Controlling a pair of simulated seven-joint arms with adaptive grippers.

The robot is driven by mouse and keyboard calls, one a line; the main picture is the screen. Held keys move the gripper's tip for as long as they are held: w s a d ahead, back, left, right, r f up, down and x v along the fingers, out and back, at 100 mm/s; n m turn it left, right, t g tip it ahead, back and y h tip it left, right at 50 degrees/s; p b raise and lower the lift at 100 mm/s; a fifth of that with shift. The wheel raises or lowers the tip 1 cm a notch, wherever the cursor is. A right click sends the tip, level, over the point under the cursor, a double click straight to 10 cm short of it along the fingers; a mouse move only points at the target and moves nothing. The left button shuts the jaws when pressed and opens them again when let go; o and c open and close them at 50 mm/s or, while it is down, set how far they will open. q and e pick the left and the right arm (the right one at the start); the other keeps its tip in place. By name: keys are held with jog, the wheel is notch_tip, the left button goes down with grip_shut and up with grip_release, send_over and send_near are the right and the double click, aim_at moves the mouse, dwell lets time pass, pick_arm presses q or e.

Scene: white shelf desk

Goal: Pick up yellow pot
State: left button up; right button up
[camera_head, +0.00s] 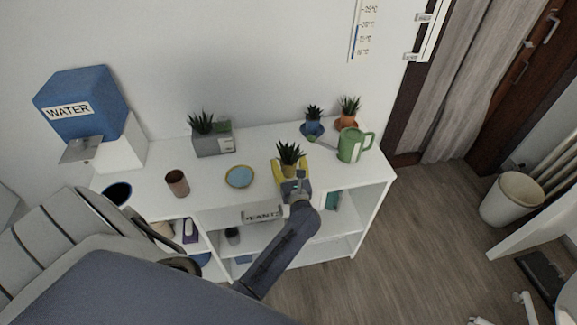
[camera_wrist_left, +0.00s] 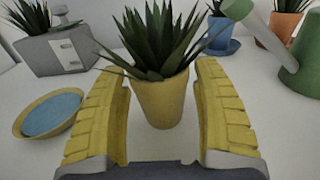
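The yellow pot (camera_wrist_left: 160,102) holds a spiky green plant (camera_wrist_left: 165,42) and stands upright on the white desk top. In the head view the plant (camera_head: 289,153) shows above my left gripper (camera_head: 292,176), which hides most of the pot. In the left wrist view the two yellow ribbed fingers are spread, one on each side of the pot. Gaps show between the fingers and the pot, and the gripper is open. My right gripper is in neither view.
A yellow bowl with blue inside (camera_head: 239,177) is left of the pot. A grey planter (camera_head: 212,143) stands behind left. A green watering can (camera_head: 351,146), a blue pot (camera_head: 312,129) and an orange pot (camera_head: 347,122) are to the right. A brown cup (camera_head: 177,183) is farther left.

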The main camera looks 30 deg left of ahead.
pick_arm(q)
jog(key=c, duration=1)
jog(key=shift+c, duration=0.5)
jog(key=shift+r, duration=0.1)
